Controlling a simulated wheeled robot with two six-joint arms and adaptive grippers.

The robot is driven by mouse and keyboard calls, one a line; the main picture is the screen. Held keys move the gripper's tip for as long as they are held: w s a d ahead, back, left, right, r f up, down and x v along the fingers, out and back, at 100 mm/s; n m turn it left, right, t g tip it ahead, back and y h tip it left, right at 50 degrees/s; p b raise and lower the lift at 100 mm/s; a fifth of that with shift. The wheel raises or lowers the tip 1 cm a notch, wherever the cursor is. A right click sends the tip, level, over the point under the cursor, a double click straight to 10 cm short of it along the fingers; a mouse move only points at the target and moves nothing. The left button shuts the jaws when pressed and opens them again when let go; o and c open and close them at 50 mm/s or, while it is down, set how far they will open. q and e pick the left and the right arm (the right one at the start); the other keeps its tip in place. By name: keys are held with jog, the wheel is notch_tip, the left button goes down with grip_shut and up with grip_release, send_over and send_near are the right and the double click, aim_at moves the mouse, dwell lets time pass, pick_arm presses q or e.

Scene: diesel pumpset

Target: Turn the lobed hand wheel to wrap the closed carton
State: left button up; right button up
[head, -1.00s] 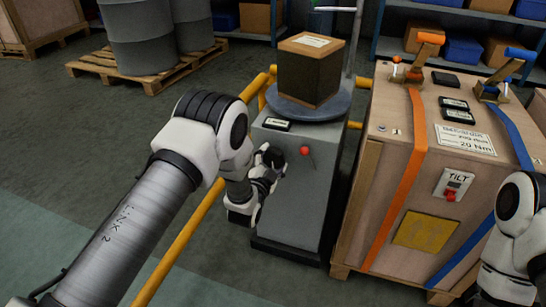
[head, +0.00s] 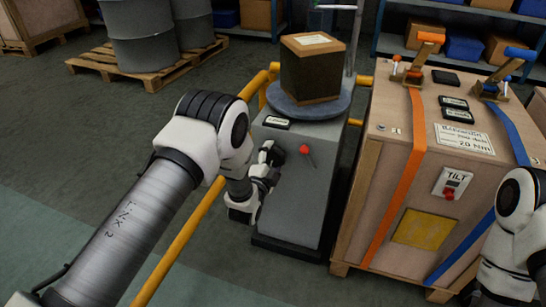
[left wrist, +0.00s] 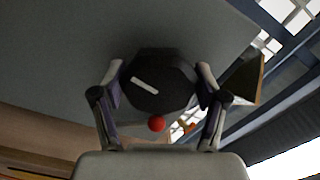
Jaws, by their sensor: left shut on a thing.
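The lobed hand wheel (left wrist: 158,80) shows in the left wrist view as a dark, many-sided knob with a pale bar mark. My left gripper (left wrist: 160,85) has a finger on each side of it and is shut on it. In the head view my left gripper (head: 270,168) is at the side of the grey pedestal (head: 290,200), and the wheel is mostly hidden behind it. The closed carton (head: 312,80) stands upright on the round turntable (head: 335,106) on top of the pedestal. My right gripper is out of view; only part of that arm shows at the right edge.
A red-knobbed lever (head: 304,150) is on the pedestal front, close to my left gripper. A yellow rail (head: 190,235) runs beside the pedestal. A strapped wooden crate (head: 410,180) stands close on the right. Drums on a pallet (head: 150,70) are behind left.

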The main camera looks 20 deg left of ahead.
pick_arm(q)
jog(key=o, duration=1.2)
jog(key=shift+c, duration=0.2)
jog(key=s, duration=1.2)
jog(key=shift+a, duration=0.2)
